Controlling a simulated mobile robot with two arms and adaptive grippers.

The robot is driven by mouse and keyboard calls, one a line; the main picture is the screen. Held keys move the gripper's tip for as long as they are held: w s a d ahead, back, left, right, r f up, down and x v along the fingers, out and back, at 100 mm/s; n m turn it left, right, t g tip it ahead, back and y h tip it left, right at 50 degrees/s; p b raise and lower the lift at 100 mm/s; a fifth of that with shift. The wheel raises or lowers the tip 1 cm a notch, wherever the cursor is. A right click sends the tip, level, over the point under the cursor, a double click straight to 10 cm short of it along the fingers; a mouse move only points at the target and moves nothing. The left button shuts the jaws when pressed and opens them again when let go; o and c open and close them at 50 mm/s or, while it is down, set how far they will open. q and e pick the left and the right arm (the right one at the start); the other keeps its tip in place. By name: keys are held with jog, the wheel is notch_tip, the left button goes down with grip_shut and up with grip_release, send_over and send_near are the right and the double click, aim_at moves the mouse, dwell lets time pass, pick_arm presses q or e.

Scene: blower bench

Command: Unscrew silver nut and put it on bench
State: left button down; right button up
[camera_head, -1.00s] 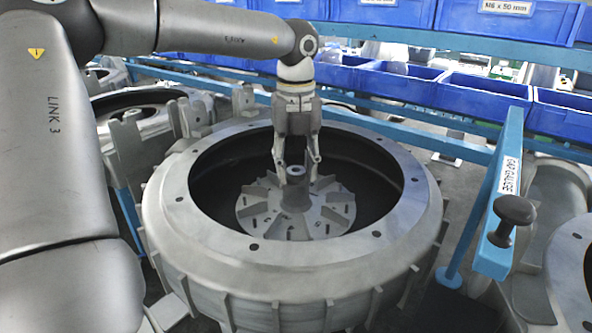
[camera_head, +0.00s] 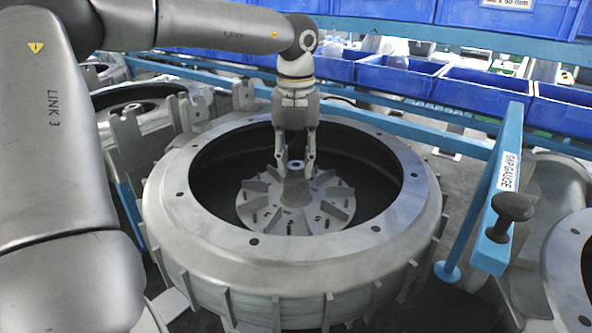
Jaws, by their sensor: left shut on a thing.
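The silver nut (camera_head: 295,164) sits at the top of the central hub of the finned impeller (camera_head: 255,208), inside the round blower housing (camera_head: 215,257). My left gripper (camera_head: 295,172) points straight down over the hub, its two fingers one on each side of the nut and shut on it. The nut is small in view, and its underside and thread are hidden. Whether it is still on the thread cannot be told. My right gripper is not in view.
A blue stand labelled GAP GAUGE (camera_head: 497,210) with a black knob (camera_head: 513,208) stands to the right. Blue bins (camera_head: 482,90) line the back behind blue rails. Other grey housings (camera_head: 570,262) stand at both sides. The housing's flat rim is clear.

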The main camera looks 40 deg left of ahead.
pick_arm(q)
jog(key=n+b, duration=0.2)
jog(key=n, duration=0.2)
jog(key=shift+f, duration=0.1)
jog(key=n+b, duration=0.1)
jog(key=n, duration=0.3)
jog(key=shift+b, duration=0.4)
jog(key=n, duration=0.3)
jog(key=shift+n, duration=0.3)
jog(key=n, duration=0.8)
jog(key=shift+n, duration=0.3)
jog(key=n, duration=0.4)
jog(key=c, duration=1.4)
grip_release()
jog(key=shift+o, duration=0.2)
